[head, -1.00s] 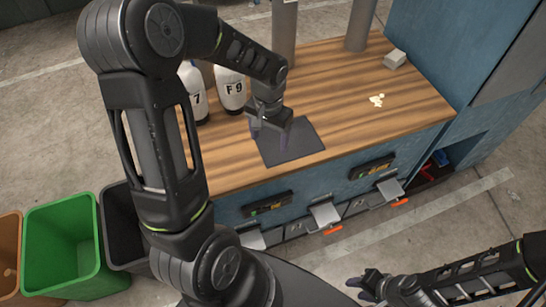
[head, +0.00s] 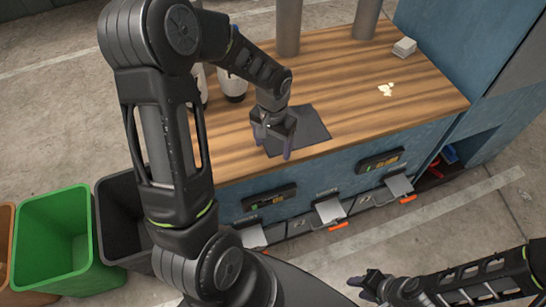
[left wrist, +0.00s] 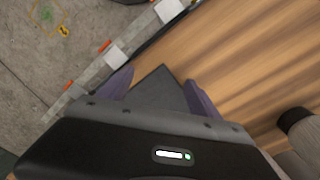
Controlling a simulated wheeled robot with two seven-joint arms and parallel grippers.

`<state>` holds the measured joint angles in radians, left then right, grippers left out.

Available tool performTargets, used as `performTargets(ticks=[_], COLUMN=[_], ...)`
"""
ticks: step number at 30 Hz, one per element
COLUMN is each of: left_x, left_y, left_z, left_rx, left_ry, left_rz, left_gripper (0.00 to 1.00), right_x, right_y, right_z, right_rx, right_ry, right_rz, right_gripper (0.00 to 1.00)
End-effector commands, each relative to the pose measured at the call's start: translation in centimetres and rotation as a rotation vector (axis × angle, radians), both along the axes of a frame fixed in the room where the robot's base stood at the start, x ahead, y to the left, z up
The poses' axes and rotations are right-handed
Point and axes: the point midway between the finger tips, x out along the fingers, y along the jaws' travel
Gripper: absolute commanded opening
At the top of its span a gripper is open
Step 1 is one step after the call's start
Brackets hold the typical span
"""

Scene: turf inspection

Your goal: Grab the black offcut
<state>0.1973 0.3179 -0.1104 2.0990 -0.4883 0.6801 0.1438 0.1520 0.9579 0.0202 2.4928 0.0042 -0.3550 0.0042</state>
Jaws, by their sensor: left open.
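A flat, dark grey-black square (head: 311,124) lies on the wooden worktop near its front edge. It is the only thing in view that fits the black offcut, though it could be a mat. In the left wrist view the dark square (left wrist: 158,90) shows between the fingers, its near part hidden by my gripper body. My left gripper (head: 273,143) is open and empty over the square's left front part. Contact cannot be told. My right gripper (head: 362,288) is low at the front, away from the worktop, and its jaw opening is unclear.
Two grey posts (head: 288,28) rise at the back. Pale crumbs (head: 385,90) and a grey block (head: 404,47) lie right. Green (head: 62,240) and black (head: 122,215) bins stand left on the floor.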

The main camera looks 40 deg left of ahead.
Motion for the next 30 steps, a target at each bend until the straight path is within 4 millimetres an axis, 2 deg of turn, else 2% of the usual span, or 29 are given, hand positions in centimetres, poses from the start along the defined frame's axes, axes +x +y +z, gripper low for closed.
performTargets(ticks=[3, 14, 30], left_x=[0.01, -0.01, -0.04], left_y=[-0.02, -0.03, -0.06], left_z=[-0.76, -0.77, -0.81], left_rx=[0.0, 0.0, -0.001], left_ry=[0.0, 0.0, 0.001], left_rz=[0.0, 0.0, -0.001], left_gripper=[0.73, 0.72, 0.5], right_x=[0.06, 0.07, 0.07], right_y=[0.04, 0.05, 0.04], right_z=[-0.63, -0.59, -0.62], right_rx=[0.002, 0.002, 0.002], right_ry=[-0.002, -0.002, -0.002], right_rz=[0.002, 0.002, 0.002], right_gripper=[0.36, 0.36, 0.36])
